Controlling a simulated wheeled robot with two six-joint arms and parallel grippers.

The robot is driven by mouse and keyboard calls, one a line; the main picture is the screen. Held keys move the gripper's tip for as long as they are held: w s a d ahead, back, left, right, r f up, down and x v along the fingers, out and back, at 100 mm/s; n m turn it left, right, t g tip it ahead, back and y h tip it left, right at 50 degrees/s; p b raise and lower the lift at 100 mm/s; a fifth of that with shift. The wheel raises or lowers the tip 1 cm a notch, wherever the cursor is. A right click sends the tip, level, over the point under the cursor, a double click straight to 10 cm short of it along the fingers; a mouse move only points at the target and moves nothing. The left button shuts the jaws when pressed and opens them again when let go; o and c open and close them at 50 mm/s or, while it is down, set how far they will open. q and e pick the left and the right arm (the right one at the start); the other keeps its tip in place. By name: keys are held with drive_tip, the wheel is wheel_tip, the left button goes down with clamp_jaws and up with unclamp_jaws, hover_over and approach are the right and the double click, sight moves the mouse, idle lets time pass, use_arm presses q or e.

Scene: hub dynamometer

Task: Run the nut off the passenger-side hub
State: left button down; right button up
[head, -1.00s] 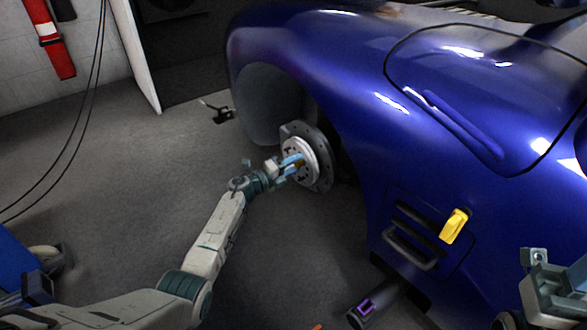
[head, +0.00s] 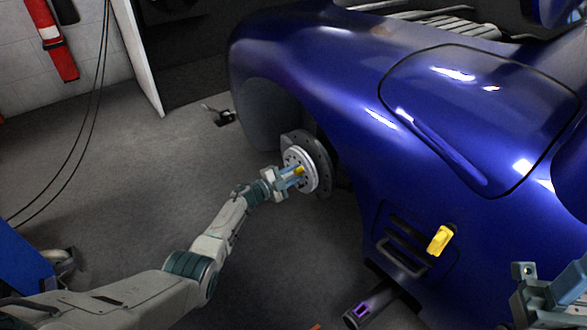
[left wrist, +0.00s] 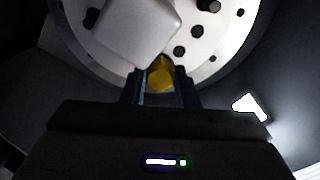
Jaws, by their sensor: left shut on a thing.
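The bare hub (head: 295,156), a pale metal disc with holes, sits in the wheel arch of the blue car in the head view. It fills the top of the left wrist view (left wrist: 225,35). A yellow nut (head: 299,170) is at its middle. My left gripper (head: 293,172) faces the hub and is shut on the nut, which shows between its two fingers in the left wrist view (left wrist: 160,76). A pale block hides part of the hub there. I cannot tell whether the nut is still on its thread. My right gripper (head: 548,290) is partly in view at the lower right edge.
The blue car body (head: 345,110) fills the right side. A yellow object (head: 440,240) is on its side panel. A dark cylinder with a purple mark (head: 362,309) lies low in front. Cables (head: 90,125) hang at the left.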

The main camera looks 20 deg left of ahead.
use_arm(q)
drive_tip(key=shift+p+v, duration=0.85)
drive_tip(key=shift+v, duration=0.35)
drive_tip(key=shift+p+v, duration=0.95)
drive_tip(key=shift+v, duration=0.8)
